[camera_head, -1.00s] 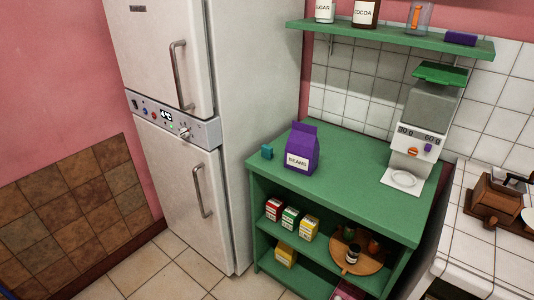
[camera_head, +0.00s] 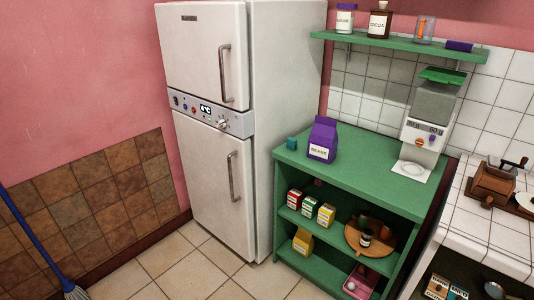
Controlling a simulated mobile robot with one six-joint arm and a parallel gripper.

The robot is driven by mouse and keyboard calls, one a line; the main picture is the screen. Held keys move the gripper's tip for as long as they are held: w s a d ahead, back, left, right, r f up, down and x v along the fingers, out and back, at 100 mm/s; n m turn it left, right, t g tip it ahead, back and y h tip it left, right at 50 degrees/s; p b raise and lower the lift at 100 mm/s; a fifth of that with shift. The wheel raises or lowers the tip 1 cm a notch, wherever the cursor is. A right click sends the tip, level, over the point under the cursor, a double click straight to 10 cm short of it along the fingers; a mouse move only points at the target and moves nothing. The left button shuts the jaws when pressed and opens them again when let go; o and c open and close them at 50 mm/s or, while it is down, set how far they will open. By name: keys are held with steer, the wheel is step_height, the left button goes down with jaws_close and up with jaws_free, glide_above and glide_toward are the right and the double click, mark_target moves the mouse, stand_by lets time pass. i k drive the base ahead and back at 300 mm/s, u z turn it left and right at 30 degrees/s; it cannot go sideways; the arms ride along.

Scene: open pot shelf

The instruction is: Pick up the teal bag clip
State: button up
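The teal bag clip (camera_head: 292,143) is a small teal block-like piece on the left part of the green shelf unit's top (camera_head: 373,173). It is close to the left of the purple beans bag (camera_head: 322,139), with a small gap between them. Its fine shape is too small to tell. My gripper is not in this view.
A white fridge (camera_head: 213,130) stands left of the shelf unit. A white dispenser (camera_head: 427,120) stands on the top's right side. A green wall shelf (camera_head: 400,45) with jars hangs above. A tiled counter (camera_head: 479,227) is at right. The floor (camera_head: 190,268) in front is clear.

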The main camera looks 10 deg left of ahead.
mark_target(291, 144)
steer(key=u, duration=0.25)
steer(key=k, duration=0.8)
steer(key=u, duration=0.65)
steer(key=i, duration=0.75)
steer(key=u, duration=0.55)
steer(key=i, duration=1.8)
steer(key=u, duration=0.1)
